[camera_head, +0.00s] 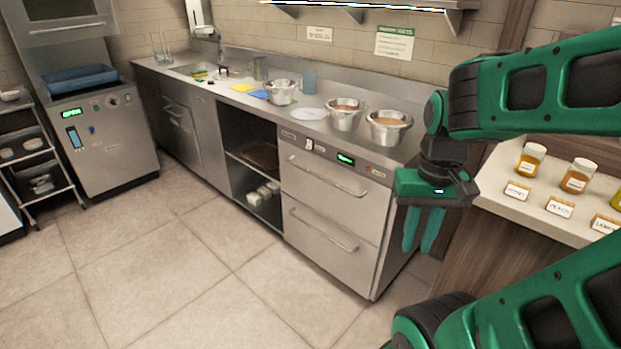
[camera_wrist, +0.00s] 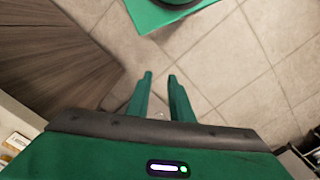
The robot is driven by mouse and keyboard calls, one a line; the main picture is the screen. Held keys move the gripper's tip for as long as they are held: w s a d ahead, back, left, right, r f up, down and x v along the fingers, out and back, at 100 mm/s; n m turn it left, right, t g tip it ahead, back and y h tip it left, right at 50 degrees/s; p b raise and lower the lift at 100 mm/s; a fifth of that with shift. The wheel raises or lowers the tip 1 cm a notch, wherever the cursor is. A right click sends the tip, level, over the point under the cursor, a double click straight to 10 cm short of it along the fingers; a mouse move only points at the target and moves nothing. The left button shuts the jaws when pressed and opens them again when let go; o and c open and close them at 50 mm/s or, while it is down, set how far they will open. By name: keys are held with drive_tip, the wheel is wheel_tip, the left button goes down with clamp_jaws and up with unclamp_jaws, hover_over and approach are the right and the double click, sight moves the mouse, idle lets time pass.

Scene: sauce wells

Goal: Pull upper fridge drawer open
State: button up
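The fridge unit stands under the steel counter in the head view, with two steel drawers one above the other. The upper drawer (camera_head: 333,193) looks shut and has a horizontal bar handle (camera_head: 327,175) across its front. The lower drawer (camera_head: 327,240) also looks shut and has its own bar handle. My gripper (camera_head: 419,248) hangs pointing down, to the right of the drawers and apart from them. In the wrist view, its two green fingers (camera_wrist: 161,77) are spread with bare floor between them. No drawer or handle shows in the wrist view.
Several steel bowls, two with sauce (camera_head: 390,122), stand on the counter above. An open cabinet (camera_head: 252,165) is left of the drawers. A wooden counter (camera_head: 530,230) with labelled jars is close at right. The tiled floor (camera_head: 180,260) before the drawers is clear.

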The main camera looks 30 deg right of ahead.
sight(319, 177)
drive_tip(key=shift+d, duration=0.1)
drive_tip(key=w+a+f+n+t+h, duration=0.1)
drive_tip(key=w+a+n+t, duration=0.15)
drive_tip(key=w, duration=0.95)
drive_tip(key=w+a+f+n+t+h, duration=0.1)
drive_tip(key=w+a+n+t, duration=0.2)
drive_tip(key=w, duration=0.8)
drive_tip(key=w+d+f+g+h, duration=0.1)
drive_tip(key=w+d+f+h, duration=0.4)
drive_tip(key=w+d+f, duration=0.4)
drive_tip(key=w+d+f+g+h, duration=0.1)
drive_tip(key=w+d+f+h, duration=0.45)
drive_tip(key=w+f, duration=0.35)
drive_tip(key=w+a+f+n+t+h, duration=0.1)
drive_tip(key=w+a+f+n+t, duration=0.2)
drive_tip(key=w+n+t, duration=0.25)
drive_tip(key=w+a+f+n+t+h, duration=0.2)
drive_tip(key=w+f+n+t, duration=0.1)
drive_tip(key=w+n+t, duration=0.25)
drive_tip(key=shift+m+g+y, duration=0.35)
drive_tip(key=x, duration=1)
drive_tip(key=shift+w+d+f, duration=0.1)
drive_tip(key=shift+w, duration=0.2)
